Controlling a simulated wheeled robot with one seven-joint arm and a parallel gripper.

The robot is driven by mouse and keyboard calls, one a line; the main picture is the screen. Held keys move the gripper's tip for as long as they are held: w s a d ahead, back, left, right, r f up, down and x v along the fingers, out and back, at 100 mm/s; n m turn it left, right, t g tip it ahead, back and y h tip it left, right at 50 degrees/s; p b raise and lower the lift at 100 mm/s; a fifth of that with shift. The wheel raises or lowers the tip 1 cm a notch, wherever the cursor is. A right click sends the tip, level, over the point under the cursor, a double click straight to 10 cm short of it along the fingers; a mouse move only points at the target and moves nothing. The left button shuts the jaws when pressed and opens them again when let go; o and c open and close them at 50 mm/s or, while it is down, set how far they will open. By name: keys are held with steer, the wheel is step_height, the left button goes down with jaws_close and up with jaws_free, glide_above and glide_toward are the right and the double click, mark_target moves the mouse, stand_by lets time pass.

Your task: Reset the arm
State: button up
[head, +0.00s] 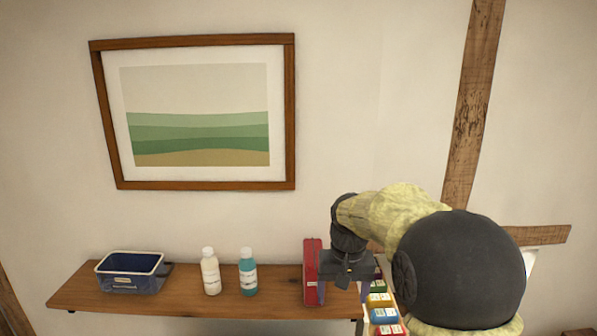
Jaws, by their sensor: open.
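My arm reaches in from the lower right of the head view, and its dark round joint and yellowish link cover much of that corner. My gripper (335,290) points down at the right end of a wooden shelf (190,300). It is open. A red upright box or book (310,268) stands on the shelf right beside its left finger. I cannot tell whether they touch. Nothing is seen held between the fingers.
A dark blue bin (130,272), a white bottle (210,272) and a teal bottle (248,272) stand on the shelf. Several small coloured boxes (382,315) sit right of my gripper, partly hidden by my arm. A framed picture (290,115) hangs above, with bare wall around it.

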steer(key=s+d+f+t+b, duration=0.1)
steer(key=s+d+f, duration=0.1)
steer(key=s+f, duration=0.4)
steer(key=s+d+f+b, duration=0.1)
steer(key=s+d+f, duration=0.2)
steer(key=s, duration=0.9)
step_height(320, 180, down, 3)
steer(key=shift+s+d+r+t, duration=0.1)
steer(key=shift+s+d+t, duration=0.05)
steer(key=shift+d+t, duration=0.25)
